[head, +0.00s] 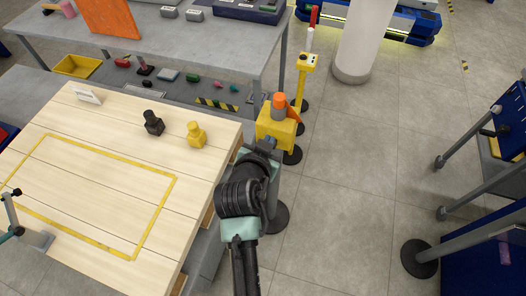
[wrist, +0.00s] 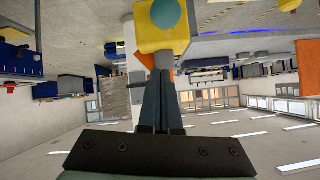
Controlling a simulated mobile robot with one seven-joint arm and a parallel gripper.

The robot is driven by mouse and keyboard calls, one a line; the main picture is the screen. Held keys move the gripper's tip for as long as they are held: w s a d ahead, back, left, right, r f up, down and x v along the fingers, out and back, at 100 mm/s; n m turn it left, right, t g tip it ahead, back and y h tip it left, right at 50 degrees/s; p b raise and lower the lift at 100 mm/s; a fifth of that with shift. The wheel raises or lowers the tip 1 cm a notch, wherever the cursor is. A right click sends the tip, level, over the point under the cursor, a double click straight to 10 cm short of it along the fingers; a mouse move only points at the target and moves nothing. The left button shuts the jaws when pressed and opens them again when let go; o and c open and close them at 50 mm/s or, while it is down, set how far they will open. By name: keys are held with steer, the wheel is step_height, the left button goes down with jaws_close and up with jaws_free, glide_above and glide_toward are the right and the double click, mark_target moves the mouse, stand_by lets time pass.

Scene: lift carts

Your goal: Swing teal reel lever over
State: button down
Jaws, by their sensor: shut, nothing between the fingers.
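A yellow housing (head: 276,128) stands on a post beyond the pallet's right edge, with an orange-topped grey cylinder (head: 279,106) and an orange flap-like part (head: 293,114) on it. In the wrist view the yellow housing (wrist: 163,38) fills the top middle, and a round teal part (wrist: 167,14) shows on its face. I cannot tell which part is the lever. My gripper (head: 268,145) is close to the housing's near side. In the wrist view its fingers (wrist: 160,76) are together and empty, pointing at the housing; whether they touch it is unclear.
A wooden-topped table (head: 80,175) with black (head: 153,123) and yellow (head: 196,134) fittings lies left of my arm. A grey bench (head: 190,55) stands behind. A yellow button post (head: 306,62) and a white pillar (head: 364,40) stand farther back. Floor to the right is clear before blue carts (head: 490,250).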

steer(key=shift+s+a+f, duration=0.15)
steer(key=shift+a+f, duration=0.05)
steer(key=shift+f, duration=0.45)
steer(key=shift+s+a+f, duration=0.1)
steer(key=shift+a+f, duration=0.05)
steer(key=shift+f, duration=0.45)
steer(key=shift+s+a+f, duration=0.15)
steer(key=shift+a+f, duration=0.05)
steer(key=shift+f, duration=0.45)
steer(key=shift+f, duration=0.1)
steer(key=shift+f+b, duration=0.3)
steer(key=shift+b, duration=0.55)
steer(key=shift+s+a+t+b, duration=0.1)
steer(key=shift+s+t+b, duration=0.2)
steer(key=shift+b, duration=0.4)
